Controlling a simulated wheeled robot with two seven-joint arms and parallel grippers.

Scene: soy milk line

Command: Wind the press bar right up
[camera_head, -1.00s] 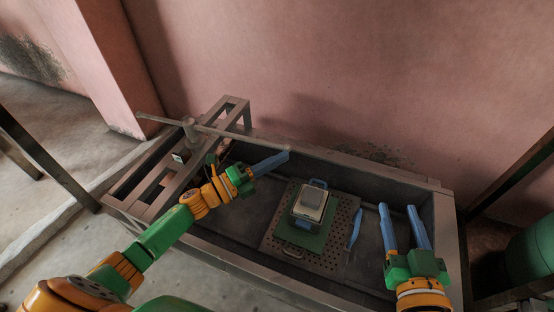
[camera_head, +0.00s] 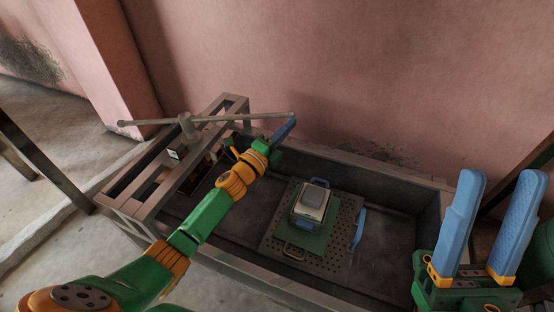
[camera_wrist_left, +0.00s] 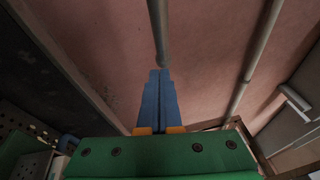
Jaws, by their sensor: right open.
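The long grey bar (camera_head: 240,117) runs through a hub (camera_head: 186,124) above the metal frame at the left in the head view. Its right end lies at the fingertips of my left gripper (camera_head: 284,128). The blue fingers are together, pushed up against or close to that end. In the left wrist view the shut fingers (camera_wrist_left: 158,85) point at a bar's end (camera_wrist_left: 159,40); I cannot tell whether they touch it. My right gripper (camera_head: 493,220) is open and empty at the lower right. The part of the press under the hub is partly hidden by my left arm.
A grey trough (camera_head: 394,207) holds a perforated plate (camera_head: 273,246) with a green board (camera_head: 311,243) and a pale box (camera_head: 311,201). A blue-handled tool (camera_head: 358,229) lies beside them. The slatted frame (camera_head: 142,208) stands at left, the pink wall (camera_head: 330,70) behind.

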